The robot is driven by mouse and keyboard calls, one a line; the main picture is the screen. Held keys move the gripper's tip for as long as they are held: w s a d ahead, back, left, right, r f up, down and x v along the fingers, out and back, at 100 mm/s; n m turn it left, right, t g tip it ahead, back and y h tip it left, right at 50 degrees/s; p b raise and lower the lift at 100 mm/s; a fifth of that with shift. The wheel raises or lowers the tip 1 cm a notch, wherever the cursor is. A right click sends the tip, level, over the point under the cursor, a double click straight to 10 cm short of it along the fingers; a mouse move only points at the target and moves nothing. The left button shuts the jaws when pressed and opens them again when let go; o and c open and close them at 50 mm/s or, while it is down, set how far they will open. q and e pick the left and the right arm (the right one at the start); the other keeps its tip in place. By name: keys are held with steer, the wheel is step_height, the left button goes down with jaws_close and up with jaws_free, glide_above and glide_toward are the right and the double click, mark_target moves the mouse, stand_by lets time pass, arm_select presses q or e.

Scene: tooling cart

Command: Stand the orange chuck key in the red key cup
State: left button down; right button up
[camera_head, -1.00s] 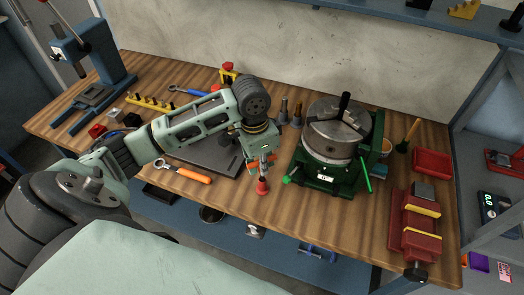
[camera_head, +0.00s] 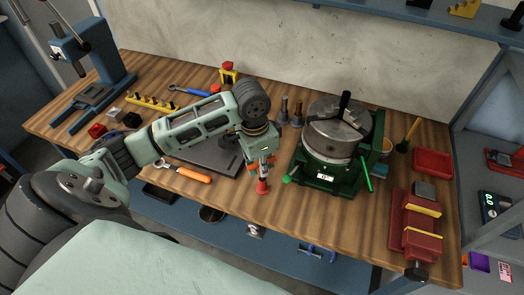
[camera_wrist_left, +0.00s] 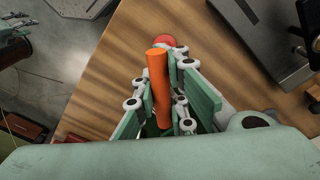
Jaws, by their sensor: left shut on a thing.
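My left gripper (camera_head: 262,161) points down near the table's front edge, shut on the orange chuck key. The key's orange crossbar (camera_wrist_left: 158,85) lies between the fingers in the left wrist view, and its ends stick out on both sides of the fingers in the head view. The red key cup (camera_head: 262,187) stands on the wooden table directly below the gripper. It also shows just beyond the fingers in the left wrist view (camera_wrist_left: 165,40), partly hidden by the crossbar. I cannot tell whether the key's lower end is inside the cup. My right gripper is not in view.
A green-based chuck (camera_head: 338,130) with a green handle stands close right of the gripper. A dark plate (camera_head: 205,152) and an orange-handled wrench (camera_head: 194,175) lie to the left. A red vise (camera_head: 416,225) is at the right. The table front beside the cup is clear.

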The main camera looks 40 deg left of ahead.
arm_select(q)
steer(key=shift+f+p, duration=0.15)
steer(key=shift+p, duration=0.4)
stand_by(0.8)
stand_by(0.3)
steer(key=c, duration=1.7)
jaws_free()
steer(key=o, duration=0.4)
